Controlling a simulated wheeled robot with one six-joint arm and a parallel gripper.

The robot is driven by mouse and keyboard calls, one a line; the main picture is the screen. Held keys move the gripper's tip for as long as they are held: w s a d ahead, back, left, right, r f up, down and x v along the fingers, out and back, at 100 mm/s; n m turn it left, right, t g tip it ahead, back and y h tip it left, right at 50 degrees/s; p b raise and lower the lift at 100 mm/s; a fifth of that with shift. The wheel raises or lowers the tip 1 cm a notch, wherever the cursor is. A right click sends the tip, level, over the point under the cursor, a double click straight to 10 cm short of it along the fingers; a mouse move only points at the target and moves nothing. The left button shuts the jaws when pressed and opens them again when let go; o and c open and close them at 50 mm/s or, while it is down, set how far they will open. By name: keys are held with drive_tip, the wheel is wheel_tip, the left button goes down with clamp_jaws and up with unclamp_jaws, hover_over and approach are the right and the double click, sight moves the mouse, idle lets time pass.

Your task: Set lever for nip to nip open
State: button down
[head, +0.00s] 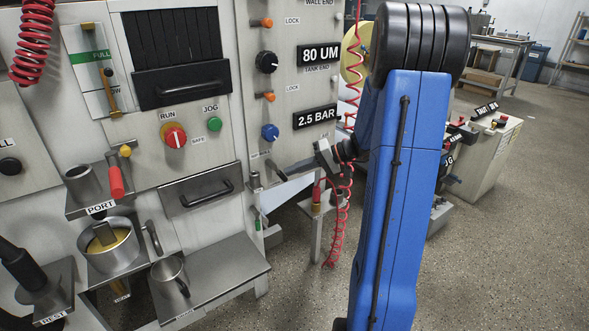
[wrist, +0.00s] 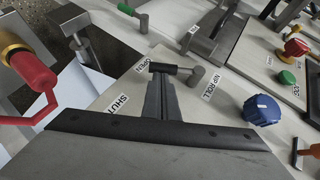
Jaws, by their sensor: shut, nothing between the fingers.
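The nip lever (wrist: 180,71) is a short dark grey bar with a rounded post at its right end, on a pale panel in the wrist view. Its left end lies beside the OPEN label (wrist: 143,64); the SHUT label (wrist: 117,104) is lower left, and the NIP ROLL label (wrist: 215,87) is right of the post. My gripper (wrist: 160,80) is shut and empty, its narrow fingertips at the lever's left part; whether they touch it I cannot tell. In the head view my gripper (head: 268,178) reaches left to the lever post (head: 255,181), small and partly hidden.
A blue knob (wrist: 262,110) stands right of the lever. A red handle with a yellow collar (wrist: 30,65) is at the left of the wrist view. A coiled red hose (head: 338,225) hangs by my arm. A grey shelf (head: 215,275) juts out below.

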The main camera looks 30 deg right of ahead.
sight(285, 181)
drive_tip(key=shift+a+f+m+t+y, duration=0.35)
drive_tip(key=shift+a+f+m+y, duration=0.15)
drive_tip(key=shift+a+f+y, duration=0.3)
drive_tip(key=shift+a+f+m+t+y, duration=0.35)
drive_tip(key=shift+a+f+m+y, duration=0.2)
drive_tip(key=shift+f+y, duration=0.45)
drive_tip(key=shift+r, duration=0.1)
drive_tip(key=d, duration=0.2)
drive_tip(key=w+d, duration=0.1)
drive_tip(key=d, duration=0.1)
drive_tip(key=f+v, duration=0.1)
drive_tip(key=v, duration=0.9)
drive_tip(key=shift+a, duration=0.1)
